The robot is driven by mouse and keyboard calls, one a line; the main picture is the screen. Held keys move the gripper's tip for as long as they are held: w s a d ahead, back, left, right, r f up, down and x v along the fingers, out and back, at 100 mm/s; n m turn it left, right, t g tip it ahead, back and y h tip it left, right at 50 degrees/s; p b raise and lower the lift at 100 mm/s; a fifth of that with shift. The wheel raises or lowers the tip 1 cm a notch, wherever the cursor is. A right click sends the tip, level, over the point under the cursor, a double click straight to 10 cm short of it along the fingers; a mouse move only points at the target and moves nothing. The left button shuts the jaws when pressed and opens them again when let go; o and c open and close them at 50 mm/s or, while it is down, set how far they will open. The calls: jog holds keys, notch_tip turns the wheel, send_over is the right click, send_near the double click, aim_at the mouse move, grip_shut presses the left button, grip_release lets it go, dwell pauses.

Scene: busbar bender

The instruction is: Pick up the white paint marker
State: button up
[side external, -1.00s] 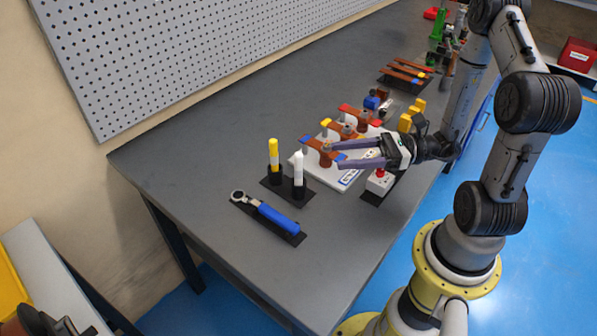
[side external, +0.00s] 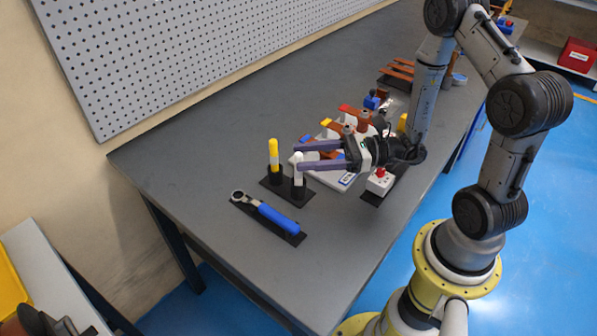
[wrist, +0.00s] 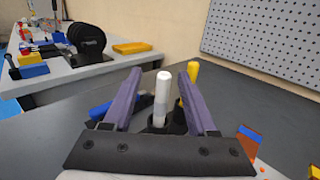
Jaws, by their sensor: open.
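The white paint marker (side external: 298,168) stands upright in a black holder at the left part of the bench. In the wrist view the white paint marker (wrist: 162,97) shows between my two purple fingers, with visible space on each side. My gripper (side external: 298,157) is open, its fingers level and reaching left to the marker's upper part. In the wrist view my gripper (wrist: 163,72) holds nothing. I cannot tell whether a finger touches the marker. A yellow marker (side external: 273,153) stands upright in the holder beside it, and in the wrist view it shows behind the right finger (wrist: 194,70).
A blue-handled ratchet wrench (side external: 268,215) lies on a dark mat in front of the markers. A white fixture plate (side external: 330,177) with copper bars sits behind my gripper. A white box with a red button (side external: 379,182) stands below my wrist. The bench's left end is clear.

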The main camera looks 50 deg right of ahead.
jog(key=x, duration=0.5)
jog(key=shift+w+d+f, duration=0.1)
jog(key=shift+w, duration=0.2)
jog(key=shift+c, duration=0.3)
grip_shut()
